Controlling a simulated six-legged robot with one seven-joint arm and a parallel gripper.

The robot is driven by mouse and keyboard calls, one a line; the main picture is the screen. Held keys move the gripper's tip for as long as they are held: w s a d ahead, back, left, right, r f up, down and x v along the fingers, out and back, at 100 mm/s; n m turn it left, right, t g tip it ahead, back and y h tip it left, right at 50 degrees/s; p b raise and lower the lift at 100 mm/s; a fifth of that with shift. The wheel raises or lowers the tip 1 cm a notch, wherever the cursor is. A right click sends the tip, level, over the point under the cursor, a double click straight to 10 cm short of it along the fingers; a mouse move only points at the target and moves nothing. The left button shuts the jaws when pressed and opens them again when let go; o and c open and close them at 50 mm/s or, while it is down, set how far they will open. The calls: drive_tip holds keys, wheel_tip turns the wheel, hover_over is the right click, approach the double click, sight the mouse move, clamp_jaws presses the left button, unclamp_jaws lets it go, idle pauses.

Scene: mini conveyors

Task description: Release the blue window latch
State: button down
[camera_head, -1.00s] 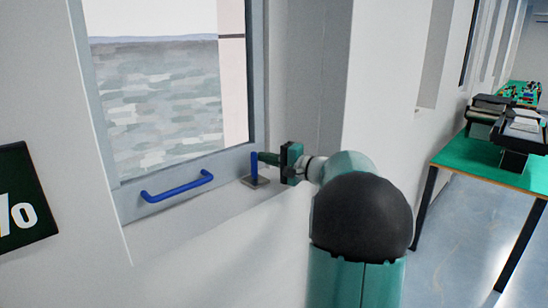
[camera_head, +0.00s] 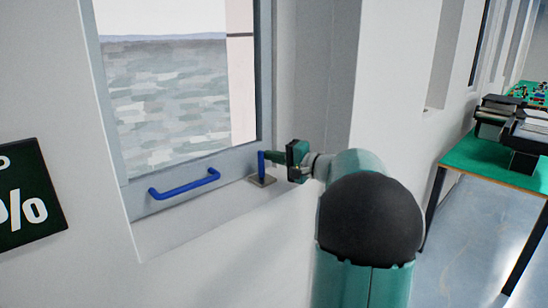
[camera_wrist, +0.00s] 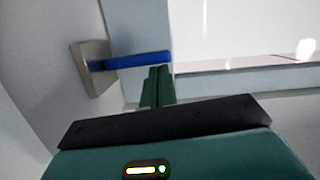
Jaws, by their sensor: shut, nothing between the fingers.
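The blue window latch (camera_head: 261,164) stands upright on a small grey plate (camera_head: 262,181) at the lower right corner of the window frame. In the wrist view the latch (camera_wrist: 140,60) extends sideways from its plate (camera_wrist: 92,68). My gripper (camera_head: 267,161) is shut and empty, with its fingertips right beside the latch, on its right side in the head view. In the wrist view the closed fingertips (camera_wrist: 160,71) are at the free end of the latch. I cannot tell whether they touch it.
A blue handle (camera_head: 185,185) is fixed on the lower window frame (camera_head: 145,206), left of the latch. A dark sign (camera_head: 28,195) hangs on the wall at left. A green-topped table (camera_head: 490,165) with dark devices stands at right, with open floor (camera_head: 460,235) below.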

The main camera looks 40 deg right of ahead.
drive_tip(key=shift+a, duration=0.2)
drive_tip(key=n, duration=0.1)
drive_tip(key=a+n, duration=0.1)
drive_tip(key=n, duration=0.1)
drive_tip(key=a+n+g, duration=0.1)
drive_tip(key=shift+a+r+h, duration=0.2)
drive_tip(key=shift+r+h, duration=0.05)
drive_tip(key=shift+h, duration=0.05)
drive_tip(key=n, duration=0.1)
drive_tip(key=a+n, duration=0.1)
drive_tip(key=shift+a+f+n+h, duration=0.15)
drive_tip(key=shift+a+n+h, duration=0.1)
drive_tip(key=shift+n+h, duration=0.05)
drive_tip(key=shift+a+f+n+g+h, duration=0.3)
drive_tip(key=shift+a+n, duration=0.15)
drive_tip(key=shift+n, duration=0.45)
